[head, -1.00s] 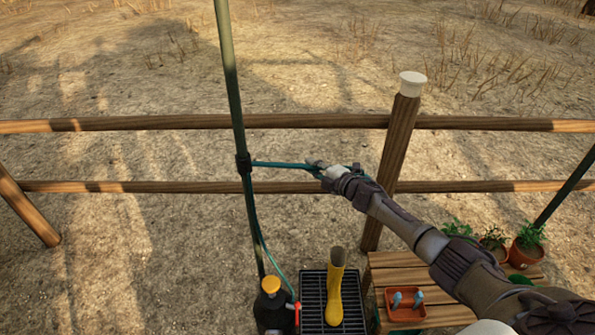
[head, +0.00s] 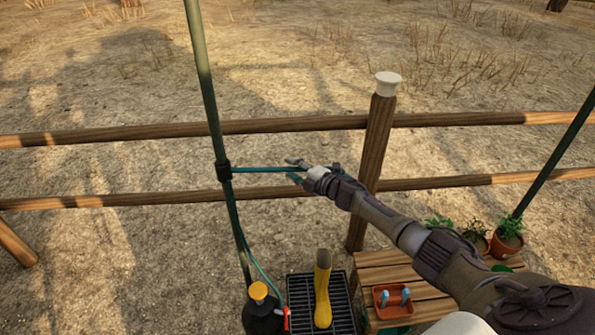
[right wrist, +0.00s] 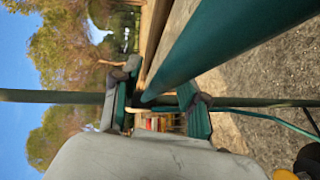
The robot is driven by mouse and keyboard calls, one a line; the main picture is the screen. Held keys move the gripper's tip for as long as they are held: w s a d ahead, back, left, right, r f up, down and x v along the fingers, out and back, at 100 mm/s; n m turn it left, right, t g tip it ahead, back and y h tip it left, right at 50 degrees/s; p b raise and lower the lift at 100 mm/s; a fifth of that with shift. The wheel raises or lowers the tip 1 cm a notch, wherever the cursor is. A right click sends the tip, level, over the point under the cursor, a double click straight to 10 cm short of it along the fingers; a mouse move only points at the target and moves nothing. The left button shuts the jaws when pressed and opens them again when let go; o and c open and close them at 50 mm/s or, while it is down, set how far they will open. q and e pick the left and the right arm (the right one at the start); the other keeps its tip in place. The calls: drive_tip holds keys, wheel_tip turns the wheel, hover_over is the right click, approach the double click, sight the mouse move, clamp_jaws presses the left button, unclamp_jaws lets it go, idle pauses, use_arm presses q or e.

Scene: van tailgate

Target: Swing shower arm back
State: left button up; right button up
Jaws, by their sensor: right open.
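The shower arm (head: 262,169) is a thin green tube. It sticks out to the right, roughly level, from a dark joint (head: 223,171) on the upright green pole (head: 203,75). My right gripper (head: 294,170) is open at the arm's outer end, with its fingers on either side of the tube. In the right wrist view the tube (right wrist: 225,40) runs large and close, towards the space between the spread green-padded fingers (right wrist: 162,102). I cannot tell whether they touch it. The gripper hides the tube's far end in the head view. My left gripper is not in view.
A wooden rail fence (head: 285,125) with a white-capped post (head: 380,150) stands behind.

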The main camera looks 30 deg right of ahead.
drive_tip(key=v, duration=1.2)
drive_tip(key=s+f+m+g+h, duration=0.2)
drive_tip(key=s+f+m, duration=0.2)
drive_tip(key=s+f, duration=0.5)
drive_tip(key=s+a+f+m+g+h, duration=0.15)
drive_tip(key=s+f+m, duration=0.25)
drive_tip(key=f, duration=1)
drive_tip(key=s+f+m+g+h, duration=0.2)
drive_tip(key=s+f+m+g, duration=0.15)
drive_tip(key=s+f, duration=0.55)
drive_tip(key=s+a+f+m+g, duration=0.2)
drive_tip(key=s+a+f, duration=0.2)
drive_tip(key=s, duration=0.6)
drive_tip(key=s+a+f+m+g, duration=0.2)
drive_tip(key=s+a+f, duration=0.3)
drive_tip(key=s, duration=0.5)
drive_tip(key=s+a+f+m+g, duration=0.2)
drive_tip(key=s+a+f, duration=0.3)
drive_tip(key=s+f, duration=0.3)
drive_tip(key=s+g, duration=0.1)
drive_tip(key=s, duration=0.1)
drive_tip(key=shift+s+g, duration=0.3)
drive_tip(key=shift+s, duration=0.1)
drive_tip(key=shift+a, duration=0.1)
